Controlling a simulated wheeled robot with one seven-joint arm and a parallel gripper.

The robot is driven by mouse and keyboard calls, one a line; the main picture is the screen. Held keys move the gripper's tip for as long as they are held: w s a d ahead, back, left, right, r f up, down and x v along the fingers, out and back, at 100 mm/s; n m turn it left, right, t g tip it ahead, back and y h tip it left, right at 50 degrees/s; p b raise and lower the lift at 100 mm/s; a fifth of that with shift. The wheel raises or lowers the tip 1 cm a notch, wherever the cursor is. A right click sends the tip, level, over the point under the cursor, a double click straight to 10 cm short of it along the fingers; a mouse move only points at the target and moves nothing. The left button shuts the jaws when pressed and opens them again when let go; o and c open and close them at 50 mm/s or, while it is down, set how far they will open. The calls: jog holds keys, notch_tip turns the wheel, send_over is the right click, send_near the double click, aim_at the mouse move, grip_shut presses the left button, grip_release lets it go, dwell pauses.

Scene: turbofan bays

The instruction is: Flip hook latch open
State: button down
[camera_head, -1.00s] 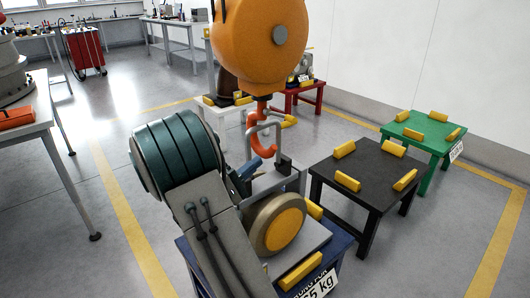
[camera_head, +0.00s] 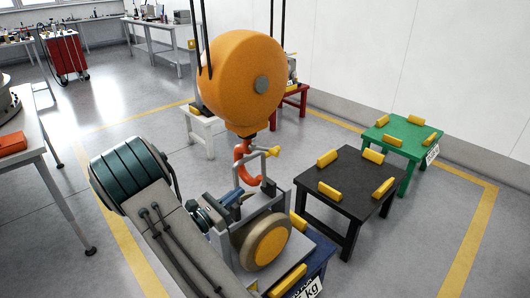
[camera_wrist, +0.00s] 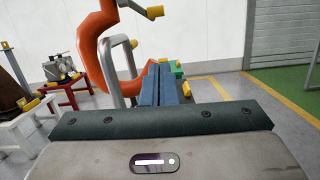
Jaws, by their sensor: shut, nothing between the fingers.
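The red-orange hook (camera_head: 241,161) hangs below the orange hoist block (camera_head: 240,80). A grey metal handle (camera_head: 264,165) on the load below stands at the hook, which seems to pass through it. The latch ends in a yellow knob (camera_head: 273,153) to the right of the hook. In the wrist view the hook (camera_wrist: 90,48) fills the upper left, with the grey handle (camera_wrist: 130,65) crossing it and the yellow knob (camera_wrist: 154,12) near the top. My gripper (camera_wrist: 166,70) is shut and empty, its blue fingers below and right of the knob. They hide part of the hook's lower curve.
The load, with a round tan and yellow face (camera_head: 265,248), rests on a blue stand (camera_head: 322,246). A black table (camera_head: 345,175) and a green table (camera_head: 402,136) with yellow blocks stand to the right. White and red stands are behind. Open floor lies between them.

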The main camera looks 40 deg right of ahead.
send_near(268, 151)
jog(key=s+d+f, duration=0.2)
jog(key=d+f, duration=0.2)
jog(key=d, duration=0.1)
jog(key=shift+w+d+r+p, duration=0.15)
jog(key=shift+d+r+p, duration=0.3)
jog(key=shift+r, duration=0.45)
jog(key=shift+w+d+r+p, duration=0.2)
jog(key=shift+d+r+p, duration=0.1)
jog(key=shift+d+r, duration=0.45)
jog(key=shift+a+n, duration=0.15)
jog(key=shift+n, duration=0.15)
jog(key=shift+d+r+h, duration=0.35)
jog(key=shift+d+h, duration=0.25)
jog(key=shift+d, duration=0.05)
